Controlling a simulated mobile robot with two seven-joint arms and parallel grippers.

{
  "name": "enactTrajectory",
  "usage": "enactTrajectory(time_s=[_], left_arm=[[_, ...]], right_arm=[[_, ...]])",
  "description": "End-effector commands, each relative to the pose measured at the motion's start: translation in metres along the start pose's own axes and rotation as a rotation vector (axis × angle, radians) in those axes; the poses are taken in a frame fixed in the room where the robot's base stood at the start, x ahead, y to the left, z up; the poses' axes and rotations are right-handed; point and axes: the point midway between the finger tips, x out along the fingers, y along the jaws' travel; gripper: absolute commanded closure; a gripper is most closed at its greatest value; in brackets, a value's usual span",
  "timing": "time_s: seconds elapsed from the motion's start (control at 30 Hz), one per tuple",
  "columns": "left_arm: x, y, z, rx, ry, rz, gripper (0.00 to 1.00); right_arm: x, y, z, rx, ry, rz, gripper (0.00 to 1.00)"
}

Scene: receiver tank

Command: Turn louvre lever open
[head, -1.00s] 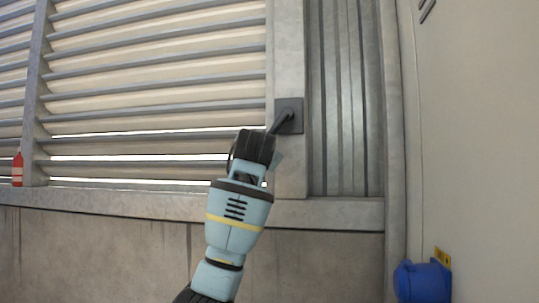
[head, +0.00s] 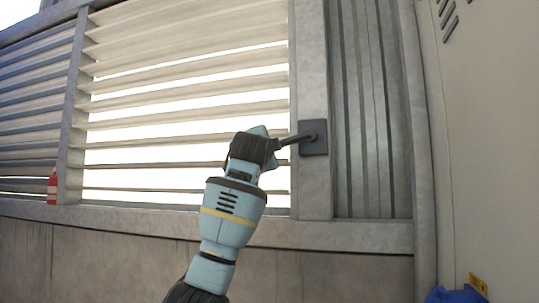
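The louvre lever (head: 294,139) is a dark handle on a square dark plate (head: 314,138) fixed to the grey post right of the louvre panel. It points left and slightly down from its pivot. My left gripper (head: 270,143) is at the lever's free end and appears shut on it; its dark body hides much of the fingers and the lever's tip. The louvre slats (head: 180,112) in the middle panel stand apart, with bright light through wide gaps. My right gripper is out of view.
A red bottle-like object (head: 52,187) stands on the ledge at the left. A corrugated grey panel (head: 365,110) and a pale cabinet (head: 495,150) are to the right. A blue object (head: 455,295) is at the bottom right. The concrete wall (head: 110,260) runs below the louvres.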

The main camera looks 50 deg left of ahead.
Motion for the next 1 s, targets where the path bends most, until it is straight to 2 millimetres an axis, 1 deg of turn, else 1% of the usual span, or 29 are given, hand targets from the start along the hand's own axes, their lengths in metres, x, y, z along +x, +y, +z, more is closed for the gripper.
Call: enactTrajectory(time_s=[0.1, 0.53, 0.57, 0.6, 0.7, 1.0], left_arm=[[-0.0002, -0.0042, 0.0007, 0.015, 0.003, -0.005, 1.00], [-0.0009, -0.0071, 0.0003, 0.022, 0.006, -0.011, 1.00], [-0.0009, -0.0072, 0.0003, 0.021, 0.006, -0.011, 0.76], [-0.0010, -0.0073, 0.0004, 0.021, 0.006, -0.011, 0.71], [-0.0007, -0.0064, 0.0003, 0.021, 0.005, -0.009, 0.60], [-0.0010, -0.0038, -0.0001, 0.021, 0.005, -0.004, 0.60]], right_arm=[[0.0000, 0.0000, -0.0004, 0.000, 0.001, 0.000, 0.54], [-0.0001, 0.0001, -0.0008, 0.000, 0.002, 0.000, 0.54], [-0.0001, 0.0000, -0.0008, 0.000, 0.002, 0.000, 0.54], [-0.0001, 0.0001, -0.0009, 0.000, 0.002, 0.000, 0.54], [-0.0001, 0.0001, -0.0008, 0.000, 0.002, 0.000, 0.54], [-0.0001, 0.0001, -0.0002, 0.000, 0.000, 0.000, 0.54]])
